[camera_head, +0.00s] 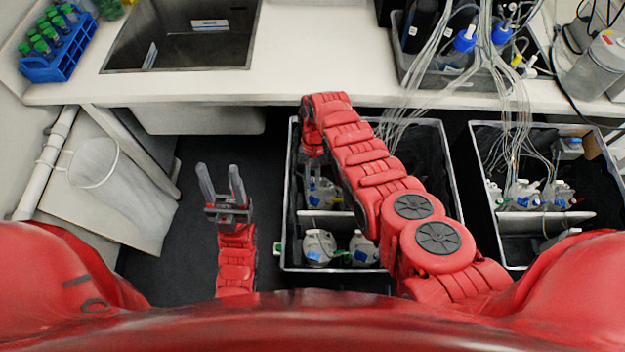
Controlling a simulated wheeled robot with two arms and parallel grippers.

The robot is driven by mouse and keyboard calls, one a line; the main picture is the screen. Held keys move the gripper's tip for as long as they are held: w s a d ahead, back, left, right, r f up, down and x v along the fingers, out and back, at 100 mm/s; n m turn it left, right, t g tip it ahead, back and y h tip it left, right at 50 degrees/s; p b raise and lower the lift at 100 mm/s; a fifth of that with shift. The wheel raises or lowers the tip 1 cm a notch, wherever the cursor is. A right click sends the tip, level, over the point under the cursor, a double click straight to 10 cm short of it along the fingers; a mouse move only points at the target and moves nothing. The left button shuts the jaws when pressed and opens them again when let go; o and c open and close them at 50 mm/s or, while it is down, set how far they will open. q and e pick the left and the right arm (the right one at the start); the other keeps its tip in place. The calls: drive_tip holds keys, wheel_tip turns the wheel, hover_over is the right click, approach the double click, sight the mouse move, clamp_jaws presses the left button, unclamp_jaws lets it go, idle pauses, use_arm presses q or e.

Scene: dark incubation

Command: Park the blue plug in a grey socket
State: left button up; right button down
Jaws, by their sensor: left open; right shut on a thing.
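My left gripper (222,182) is open and empty, its two fingers pointing up the picture, over the dark floor left of the middle bin. My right arm reaches from the lower right over the middle bin (450,165) and bends down at its far left part. My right gripper (315,175) is there, mostly hidden by the arm, over a white bottle (322,192) with a blue label. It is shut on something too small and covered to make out. I cannot pick out the blue plug or a grey socket for certain.
More white bottles (318,248) stand in the middle bin's near half. A second bin (482,215) with tubed bottles is at right. The bench (300,75) holds a sink (180,45), a blue tube rack (50,68) and a tray of blue-capped bottles. Thin tubes hang into both bins.

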wheel_tip(320, 180, up, 7)
drive_tip(key=p, duration=0.6)
drive_tip(key=shift+r, duration=0.15)
